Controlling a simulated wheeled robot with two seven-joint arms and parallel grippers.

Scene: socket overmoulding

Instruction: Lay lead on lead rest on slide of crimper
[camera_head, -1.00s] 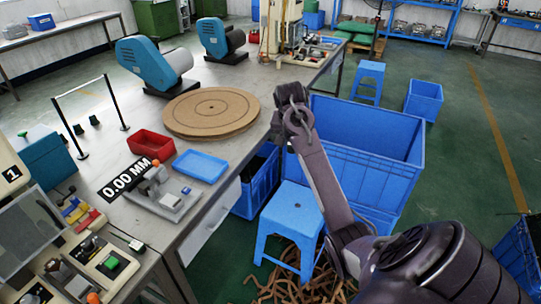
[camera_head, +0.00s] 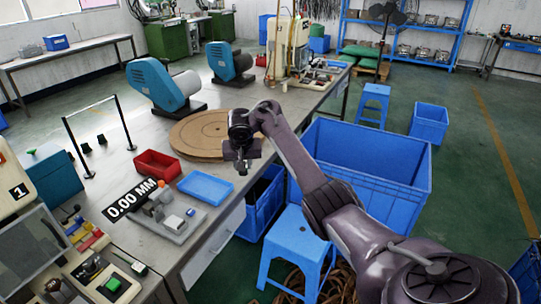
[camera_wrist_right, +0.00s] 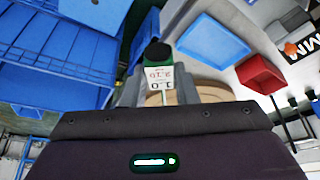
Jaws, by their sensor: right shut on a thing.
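My right gripper (camera_head: 242,165) hangs near the front edge of the table, beside the round brown board. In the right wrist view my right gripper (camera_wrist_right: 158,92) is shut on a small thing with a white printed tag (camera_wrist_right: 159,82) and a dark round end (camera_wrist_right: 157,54). I cannot tell if this is the lead; its full shape is hidden by the gripper. I cannot pick out the crimper's slide or lead rest for certain. A beige machine (camera_head: 284,45) stands at the table's far end, and a machine marked 1 (camera_head: 14,190) at the left edge. My left gripper is not in view.
On the table (camera_head: 140,150) are a red tray (camera_head: 157,166), a blue tray (camera_head: 206,187), a 0.00 MM gauge (camera_head: 168,215), a round board (camera_head: 190,137) and two blue motor-like machines (camera_head: 160,85). A blue crate (camera_head: 365,165) and stool (camera_head: 297,238) stand beside the table.

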